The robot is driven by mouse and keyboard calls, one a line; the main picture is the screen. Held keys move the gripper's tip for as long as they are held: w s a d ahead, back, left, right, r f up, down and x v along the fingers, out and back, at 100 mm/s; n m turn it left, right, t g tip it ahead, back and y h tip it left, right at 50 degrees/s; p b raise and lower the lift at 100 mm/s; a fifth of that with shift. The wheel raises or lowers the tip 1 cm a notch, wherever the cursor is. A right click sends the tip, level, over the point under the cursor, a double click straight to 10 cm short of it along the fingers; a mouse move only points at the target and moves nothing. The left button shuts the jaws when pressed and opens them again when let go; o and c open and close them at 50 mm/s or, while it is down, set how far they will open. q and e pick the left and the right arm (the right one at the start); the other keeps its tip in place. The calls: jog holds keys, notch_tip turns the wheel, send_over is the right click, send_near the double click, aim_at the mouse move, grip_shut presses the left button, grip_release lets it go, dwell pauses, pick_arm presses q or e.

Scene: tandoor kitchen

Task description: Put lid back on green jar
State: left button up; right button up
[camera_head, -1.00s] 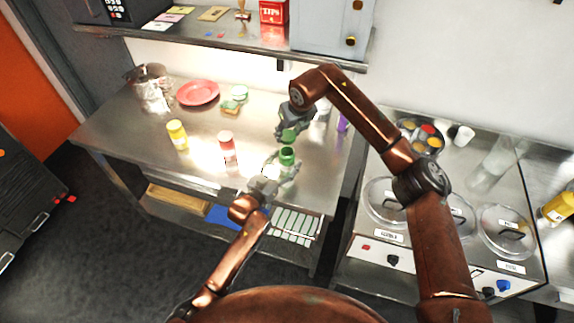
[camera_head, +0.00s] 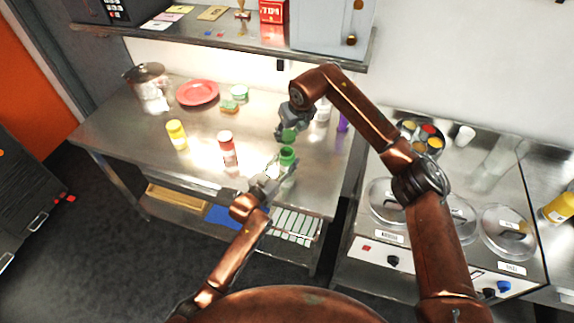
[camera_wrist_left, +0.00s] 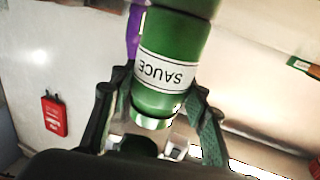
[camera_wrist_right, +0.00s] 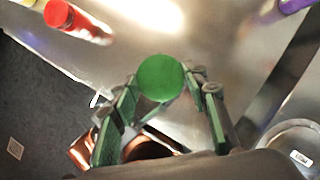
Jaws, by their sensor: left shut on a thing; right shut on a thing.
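The green jar (camera_head: 287,155) stands upright near the right end of the steel table. My left gripper (camera_head: 273,168) is shut on it from the front left. In the left wrist view the jar (camera_wrist_left: 172,62) sits between both fingers, its white SAUCE label upside down. My right gripper (camera_head: 289,129) hangs just above the jar, shut on the green lid (camera_head: 289,135). In the right wrist view the round lid (camera_wrist_right: 160,78) shows between the fingertips and hides the jar below. A small gap shows between lid and jar in the head view.
A red bottle (camera_head: 227,150) and a yellow bottle (camera_head: 177,135) stand left of the jar. A purple bottle (camera_head: 342,122) stands close behind it, to the right. A red plate (camera_head: 197,92) and a pot (camera_head: 150,85) are farther left. A shelf (camera_head: 230,38) overhangs the table's back.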

pick_arm(q)
grip_shut()
pick_arm(e)
send_over(288, 148)
jog(key=s, duration=0.3)
jog(key=shift+f, duration=2.45)
pick_arm(q)
jog(key=shift+r, duration=0.1)
pick_arm(e)
jog(key=shift+f, duration=0.1)
jog(key=shift+f, duration=0.8)
jog(key=shift+f, duration=0.55)
